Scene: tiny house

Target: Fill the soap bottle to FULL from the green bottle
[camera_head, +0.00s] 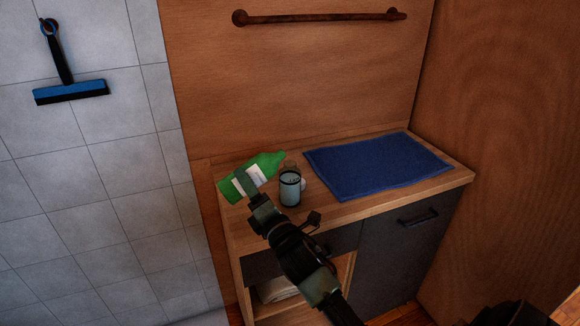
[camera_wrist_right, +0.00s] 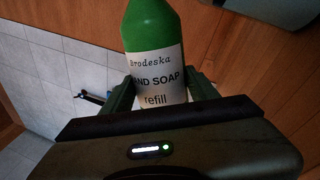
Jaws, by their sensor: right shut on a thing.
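The green bottle (camera_head: 263,165) has a white label reading "hand soap refill" in the right wrist view (camera_wrist_right: 155,75). My right gripper (camera_head: 246,183) is shut around the bottle's body. The bottle is tilted, with its neck toward the right and its top end close to the soap bottle. The soap bottle (camera_head: 290,188) is a small, clear, bluish container with a dark rim, standing upright on the counter. Its fill level and any marks are too small to read. My left gripper is not in view.
The wooden counter (camera_head: 345,208) carries a blue towel (camera_head: 375,165) at the right. A rusty rail (camera_head: 320,17) is on the wall above. A blue squeegee (camera_head: 70,92) hangs on the tiled wall.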

